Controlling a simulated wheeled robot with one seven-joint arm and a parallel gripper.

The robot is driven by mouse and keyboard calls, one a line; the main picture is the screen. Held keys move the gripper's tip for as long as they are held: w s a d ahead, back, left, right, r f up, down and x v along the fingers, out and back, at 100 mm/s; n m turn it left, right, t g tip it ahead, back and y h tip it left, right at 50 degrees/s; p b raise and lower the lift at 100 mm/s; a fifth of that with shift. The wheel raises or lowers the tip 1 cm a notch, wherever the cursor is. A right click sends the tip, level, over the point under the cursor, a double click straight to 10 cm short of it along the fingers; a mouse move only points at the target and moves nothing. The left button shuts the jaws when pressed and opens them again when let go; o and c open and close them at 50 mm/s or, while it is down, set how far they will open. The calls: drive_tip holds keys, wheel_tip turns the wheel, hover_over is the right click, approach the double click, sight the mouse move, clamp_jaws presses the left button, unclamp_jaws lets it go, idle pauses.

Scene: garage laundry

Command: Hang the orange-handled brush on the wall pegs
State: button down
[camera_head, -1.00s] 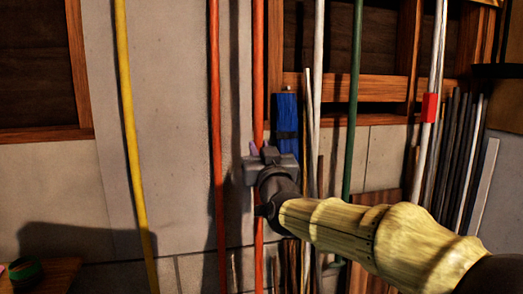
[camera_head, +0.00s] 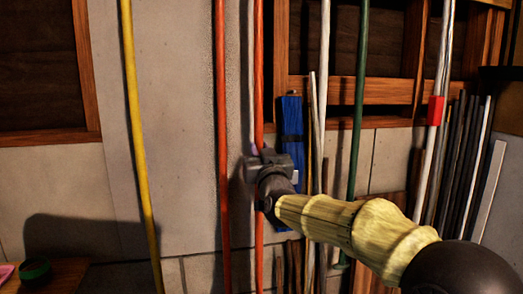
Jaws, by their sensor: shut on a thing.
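Two upright orange poles stand side by side in view. My gripper (camera_head: 257,160) is shut on the right one, the orange handle (camera_head: 258,75), about mid-picture. The handle is upright and runs out of view at top and bottom. Its brush head is not in view. The left orange pole (camera_head: 222,130) stands close beside it, a small gap apart. The wall pegs are not in view. I cannot tell how far the held handle is from the wall (camera_head: 175,190).
A yellow pole (camera_head: 136,130) stands left. A blue item (camera_head: 291,115), a white pole (camera_head: 323,80), a green pole (camera_head: 356,120) and a pole with a red band (camera_head: 436,110) stand right. Dark boards (camera_head: 455,160) lean at the far right. A table corner (camera_head: 60,280) shows lower left.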

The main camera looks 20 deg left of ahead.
drive_tip(key=shift+w+a, duration=0.25)
drive_tip(key=shift+w, duration=0.15)
drive_tip(key=shift+f+b, duration=0.85)
drive_tip(key=shift+b, duration=0.05)
idle(0.6)
drive_tip(key=c, duration=1.2)
unclamp_jaws()
drive_tip(key=b+v, duration=0.8)
drive_tip(key=v, duration=0.9)
drive_tip(key=shift+s+b, duration=0.3)
drive_tip(key=shift+w+d, duration=0.1)
